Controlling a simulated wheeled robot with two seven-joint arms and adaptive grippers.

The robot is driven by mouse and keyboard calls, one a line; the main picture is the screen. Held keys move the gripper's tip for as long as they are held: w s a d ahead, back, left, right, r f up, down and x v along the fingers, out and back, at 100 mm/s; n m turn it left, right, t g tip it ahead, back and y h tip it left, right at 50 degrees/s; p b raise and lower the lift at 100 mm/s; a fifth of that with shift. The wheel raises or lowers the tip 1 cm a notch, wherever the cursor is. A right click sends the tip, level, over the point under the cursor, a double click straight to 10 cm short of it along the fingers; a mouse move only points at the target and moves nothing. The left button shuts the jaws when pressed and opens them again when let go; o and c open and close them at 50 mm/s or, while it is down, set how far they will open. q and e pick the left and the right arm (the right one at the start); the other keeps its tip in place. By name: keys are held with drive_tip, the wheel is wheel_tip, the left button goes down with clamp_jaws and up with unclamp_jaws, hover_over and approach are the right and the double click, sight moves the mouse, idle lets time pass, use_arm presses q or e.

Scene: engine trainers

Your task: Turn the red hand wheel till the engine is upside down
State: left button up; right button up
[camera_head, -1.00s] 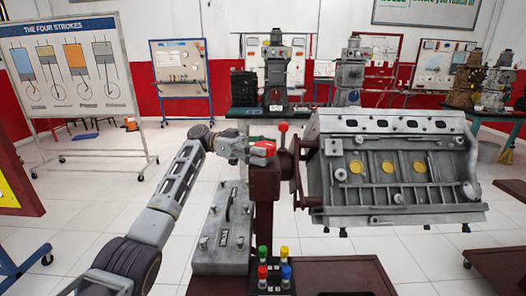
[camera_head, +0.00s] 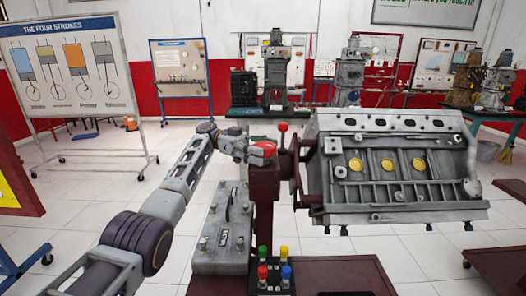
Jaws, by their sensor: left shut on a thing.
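The grey engine block (camera_head: 395,168) hangs on a dark red stand (camera_head: 264,195) at the right of the head view. Its side with several round yellow plugs faces me. The red hand wheel (camera_head: 262,152) is at the top of the stand, left of the engine, and shows only in part. My left gripper (camera_head: 250,150) is shut on the hand wheel, its arm coming in from the lower left; the fingers partly hide the wheel. A red-knobbed lever (camera_head: 282,127) stands upright just right of it. My right gripper is not in view.
A grey metal box (camera_head: 226,235) stands below the gripper, left of the post. Coloured knobs (camera_head: 274,272) sit in front of the post. A whiteboard (camera_head: 72,68) stands at the left, and benches with engines (camera_head: 278,75) stand behind. White floor is clear at left.

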sight(263, 143)
use_arm(q)
drive_tip(key=shift+r, duration=0.15)
idle(0.3)
drive_tip(key=o, duration=1)
drive_tip(key=shift+r, duration=4.9)
